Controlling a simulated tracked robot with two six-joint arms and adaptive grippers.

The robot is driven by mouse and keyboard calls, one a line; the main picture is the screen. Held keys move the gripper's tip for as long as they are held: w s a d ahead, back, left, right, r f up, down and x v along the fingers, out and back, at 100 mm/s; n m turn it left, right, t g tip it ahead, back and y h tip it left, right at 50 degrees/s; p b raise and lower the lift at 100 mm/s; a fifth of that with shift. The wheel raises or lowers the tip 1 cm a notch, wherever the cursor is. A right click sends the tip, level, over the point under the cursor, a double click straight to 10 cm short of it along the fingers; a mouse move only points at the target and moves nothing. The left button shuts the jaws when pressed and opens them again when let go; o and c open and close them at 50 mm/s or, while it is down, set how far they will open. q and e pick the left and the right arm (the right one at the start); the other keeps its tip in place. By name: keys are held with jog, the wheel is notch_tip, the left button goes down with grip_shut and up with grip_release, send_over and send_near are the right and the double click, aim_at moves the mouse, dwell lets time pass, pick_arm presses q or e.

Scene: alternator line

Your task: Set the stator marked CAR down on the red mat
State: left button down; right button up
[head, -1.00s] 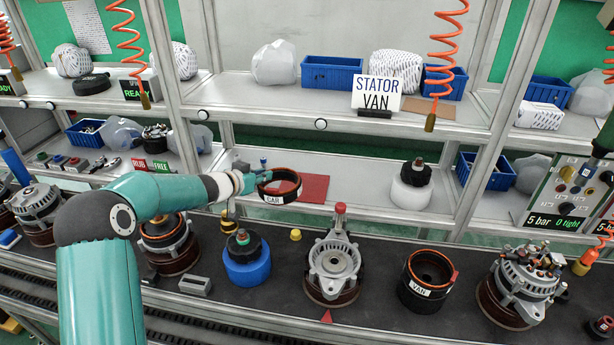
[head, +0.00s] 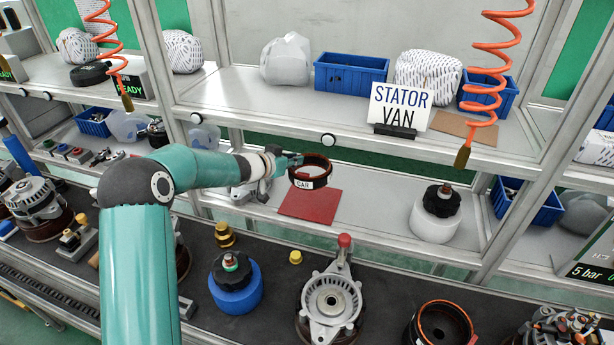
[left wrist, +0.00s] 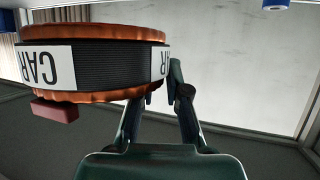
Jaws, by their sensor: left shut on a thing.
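The stator marked CAR (head: 311,172), a dark ring with copper-brown rims and a white label, is held by my left gripper (head: 292,161) at its left side. In the left wrist view the stator (left wrist: 105,60) fills the upper left, with the gripper fingers (left wrist: 165,85) shut against its wall. The red mat (head: 311,207) lies on the lower shelf and is empty. The stator appears above the shelf, overlapping the mat's back edge in the picture; its exact height is unclear. My right gripper is not in view.
A white pot with a black knob (head: 436,212) stands right of the mat on the same shelf. The upper shelf edge with the STATOR VAN sign (head: 400,108) runs above. A stator marked VAN (head: 440,325) and an alternator housing (head: 331,300) stand on the bench in front.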

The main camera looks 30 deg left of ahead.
aim_at(294, 169)
pick_arm(q)
notch_tip(294, 169, down, 4)
jog(key=shift+w+r+b, duration=0.1)
jog(key=shift+w+b, duration=0.05)
jog(key=shift+b, duration=0.4)
jog(key=shift+d+f+b, duration=0.15)
jog(key=shift+f+b, duration=0.15)
jog(key=shift+f, duration=1.95)
jog(key=c, duration=1.5)
grip_release()
jog(key=shift+f, duration=0.25)
jog(key=o, duration=0.3)
jog(key=shift+o, duration=0.2)
jog(key=shift+r, duration=0.1)
jog(key=b+v, duration=0.1)
jog(key=v, duration=1)
jog(key=shift+s, duration=0.25)
jog(key=shift+s+r, duration=0.2)
jog(key=shift+s, duration=0.15)
